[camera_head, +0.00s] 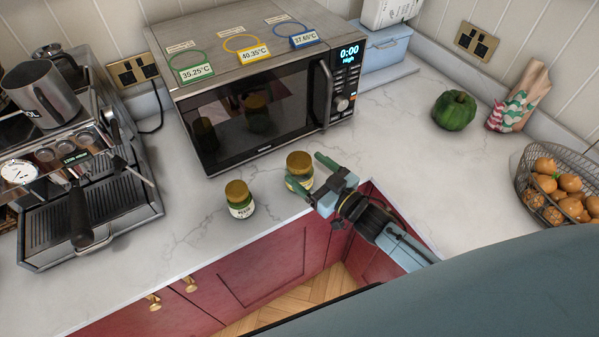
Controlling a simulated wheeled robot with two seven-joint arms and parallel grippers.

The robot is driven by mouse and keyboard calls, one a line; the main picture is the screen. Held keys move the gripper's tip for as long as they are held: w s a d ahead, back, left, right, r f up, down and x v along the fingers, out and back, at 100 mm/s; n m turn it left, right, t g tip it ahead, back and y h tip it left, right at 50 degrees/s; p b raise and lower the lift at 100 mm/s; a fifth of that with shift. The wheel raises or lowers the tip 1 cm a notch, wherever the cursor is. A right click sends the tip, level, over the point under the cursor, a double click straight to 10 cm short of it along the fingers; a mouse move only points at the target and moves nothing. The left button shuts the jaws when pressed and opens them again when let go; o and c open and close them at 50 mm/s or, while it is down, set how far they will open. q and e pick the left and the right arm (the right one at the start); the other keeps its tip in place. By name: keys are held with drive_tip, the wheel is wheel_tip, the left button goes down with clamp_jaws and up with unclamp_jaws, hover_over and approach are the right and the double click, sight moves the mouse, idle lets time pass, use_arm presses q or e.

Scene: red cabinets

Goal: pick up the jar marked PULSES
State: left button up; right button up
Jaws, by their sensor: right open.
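Two small glass jars with gold lids stand upright on the white marble counter in front of the microwave. The left jar (240,200) has a white label with dark lettering too small to read surely. The right jar (299,163) has its label mostly hidden by my gripper, so I cannot tell which jar is marked PULSES. My right gripper (304,171) is open, its green fingers reaching to either side of the right jar. I cannot tell whether they touch it. My left gripper is not in view.
A microwave (262,110) stands close behind the jars. A coffee machine (85,180) is at the left. A green pepper (454,110) and a wire basket of eggs (530,188) are at the right. The counter's front edge runs close before the jars, above red cabinets (260,275).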

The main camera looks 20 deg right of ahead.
drive_tip(key=x, duration=0.3)
drive_tip(key=shift+w+a, duration=0.15)
drive_tip(key=shift+w, duration=0.2)
drive_tip(key=c, duration=1.2)
drive_tip(key=shift+r, duration=0.1)
